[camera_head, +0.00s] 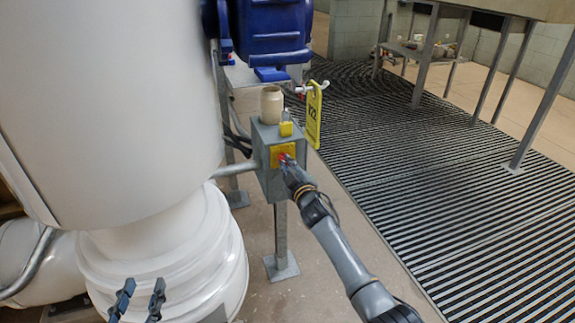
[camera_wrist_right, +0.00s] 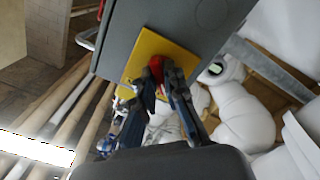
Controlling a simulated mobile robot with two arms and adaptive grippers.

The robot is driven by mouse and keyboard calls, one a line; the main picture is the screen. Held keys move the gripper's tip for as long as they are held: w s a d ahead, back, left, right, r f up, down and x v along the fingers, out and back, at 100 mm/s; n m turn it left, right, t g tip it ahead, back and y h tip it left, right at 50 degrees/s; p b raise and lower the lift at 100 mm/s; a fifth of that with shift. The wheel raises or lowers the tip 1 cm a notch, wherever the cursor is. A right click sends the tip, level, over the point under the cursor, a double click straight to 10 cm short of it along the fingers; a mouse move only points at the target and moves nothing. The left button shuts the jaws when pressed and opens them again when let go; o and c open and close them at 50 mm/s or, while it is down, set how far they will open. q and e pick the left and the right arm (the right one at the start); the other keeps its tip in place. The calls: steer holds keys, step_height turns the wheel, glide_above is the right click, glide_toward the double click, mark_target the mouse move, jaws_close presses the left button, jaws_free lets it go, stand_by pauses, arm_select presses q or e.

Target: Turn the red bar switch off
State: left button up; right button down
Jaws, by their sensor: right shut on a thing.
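The red bar switch (camera_head: 282,157) sits on a yellow plate (camera_head: 277,150) on the front of a grey box (camera_head: 268,178) on a post. My right gripper (camera_head: 289,164) is at the switch and hides most of it in the head view. In the right wrist view the red switch (camera_wrist_right: 156,68) shows between the fingertips of my right gripper (camera_wrist_right: 162,76), which is shut on it. My left gripper (camera_head: 138,300) is at the bottom left, in front of the white pipe, with its two fingers apart and nothing between them.
A beige cup-like object (camera_head: 271,104), a small yellow padlock (camera_head: 286,128) and a yellow tag (camera_head: 314,115) are at the box top. A large white pipe (camera_head: 110,90) fills the left. A blue valve body (camera_head: 270,32) is above. Ribbed black matting (camera_head: 430,190) covers the open floor at right.

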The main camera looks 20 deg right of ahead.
stand_by(0.3)
steer(key=c, duration=1.4)
jaws_free()
steer(key=shift+s, duration=0.15)
steer(key=s, duration=1.1)
steer(key=shift+s+d, duration=0.2)
steer(key=shift+s, duration=0.2)
